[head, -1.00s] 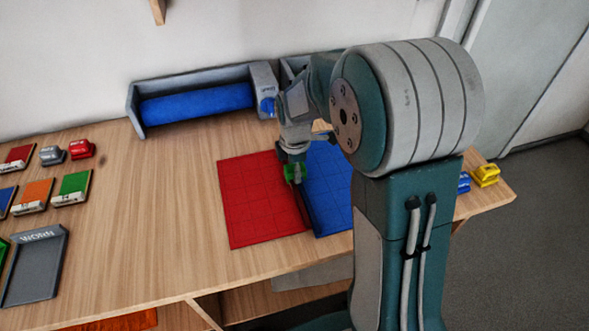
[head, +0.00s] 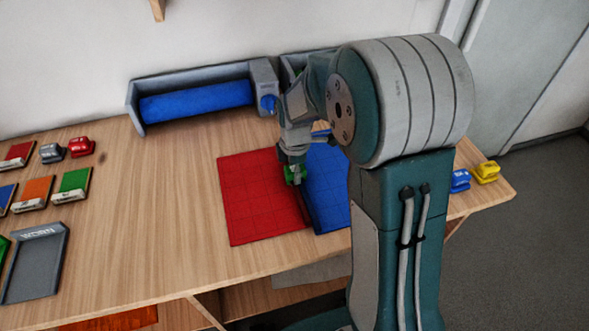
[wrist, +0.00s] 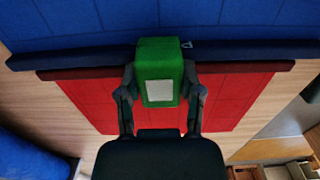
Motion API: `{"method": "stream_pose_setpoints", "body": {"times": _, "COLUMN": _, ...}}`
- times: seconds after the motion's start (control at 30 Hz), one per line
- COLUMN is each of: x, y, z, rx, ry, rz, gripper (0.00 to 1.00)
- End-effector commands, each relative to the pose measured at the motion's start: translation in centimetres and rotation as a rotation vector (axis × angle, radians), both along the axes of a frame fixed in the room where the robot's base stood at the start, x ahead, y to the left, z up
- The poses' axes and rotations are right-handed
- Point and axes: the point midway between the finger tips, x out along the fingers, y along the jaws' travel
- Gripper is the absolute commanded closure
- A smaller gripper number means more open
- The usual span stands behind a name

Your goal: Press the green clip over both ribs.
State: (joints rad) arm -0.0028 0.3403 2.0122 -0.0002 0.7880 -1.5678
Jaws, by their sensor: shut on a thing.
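The green clip (wrist: 160,87) is held between the two fingers of my gripper (wrist: 161,95), which is shut on it. In the wrist view the clip lies across the dark blue rib (wrist: 250,54) and the dark red rib (wrist: 240,70), which run side by side with a narrow gap. I cannot tell whether the clip touches or grips them. In the head view the clip (head: 295,174) is at the seam between the red panel (head: 250,195) and the blue panel (head: 332,190). My arm hides part of the blue panel.
A grey holder (head: 134,108) with a blue roll (head: 195,101) stands at the back. Coloured blocks, a red clip (head: 81,146), a grey clip (head: 52,153) and a grey tray (head: 35,265) are at left. A blue clip (head: 460,180) and yellow clip (head: 486,172) sit at right.

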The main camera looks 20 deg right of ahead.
Motion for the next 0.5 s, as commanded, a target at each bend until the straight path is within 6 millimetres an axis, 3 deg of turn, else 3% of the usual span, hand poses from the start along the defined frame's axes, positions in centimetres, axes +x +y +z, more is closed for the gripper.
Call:
{"method": "stream_pose_setpoints", "body": {"times": 0.2, "x": -0.02, "y": 0.00, "z": -0.04, "rx": 0.000, "ry": 0.001, "rz": 0.000, "gripper": 0.86}}
{"method": "stream_pose_setpoints", "body": {"times": 0.23, "x": -0.02, "y": 0.00, "z": -0.04, "rx": 0.000, "ry": 0.001, "rz": 0.000, "gripper": 0.39}}
{"method": "stream_pose_setpoints", "body": {"times": 0.3, "x": -0.02, "y": 0.00, "z": -0.04, "rx": 0.000, "ry": 0.001, "rz": 0.000, "gripper": 0.12}}
{"method": "stream_pose_setpoints", "body": {"times": 0.5, "x": -0.02, "y": 0.00, "z": -0.02, "rx": 0.000, "ry": 0.001, "rz": 0.000, "gripper": 0.12}}
